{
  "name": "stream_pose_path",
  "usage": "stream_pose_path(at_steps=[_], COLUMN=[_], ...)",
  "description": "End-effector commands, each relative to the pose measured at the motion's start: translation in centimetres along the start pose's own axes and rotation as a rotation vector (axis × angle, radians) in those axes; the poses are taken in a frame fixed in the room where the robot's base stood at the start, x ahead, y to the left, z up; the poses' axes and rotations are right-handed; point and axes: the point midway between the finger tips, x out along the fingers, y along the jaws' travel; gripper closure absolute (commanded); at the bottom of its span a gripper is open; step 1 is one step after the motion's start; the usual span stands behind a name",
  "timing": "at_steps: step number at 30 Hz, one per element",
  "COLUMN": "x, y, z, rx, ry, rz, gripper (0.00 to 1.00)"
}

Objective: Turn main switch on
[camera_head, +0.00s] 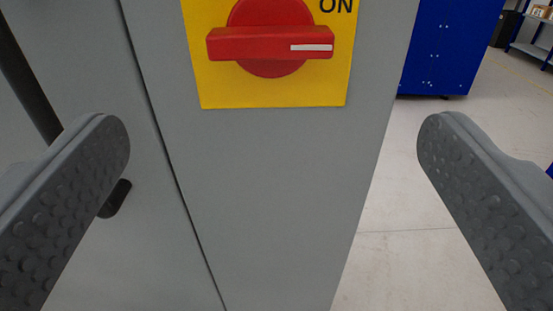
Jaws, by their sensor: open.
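The main switch (270,42) is a red rotary knob with a horizontal handle bar and a white mark at the bar's right end. It sits on a yellow plate (275,95) at the top of the view, on a grey cabinet. The word "ON" shows at the plate's upper right; the plate's top is cut off by the picture's edge. My gripper (275,145) is open and empty, its two grey studded fingers wide apart at left and right. The switch lies above and between the fingertips in the picture, and nothing touches it.
The grey cabinet face (270,190) fills the middle, with a dark vertical seam left of the switch. A black handle (115,199) shows behind the left finger. At right are open pale floor (385,240), a blue cabinet (448,45) and shelving farther back.

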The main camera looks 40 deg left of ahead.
Motion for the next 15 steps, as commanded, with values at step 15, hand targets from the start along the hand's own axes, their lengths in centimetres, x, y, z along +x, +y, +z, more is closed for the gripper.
stream_pose_path(at_steps=[15], x=[-3.0], y=[0.0], z=[-0.2], rx=[-0.002], ry=[0.003], rz=[-0.002], gripper=[0.09])
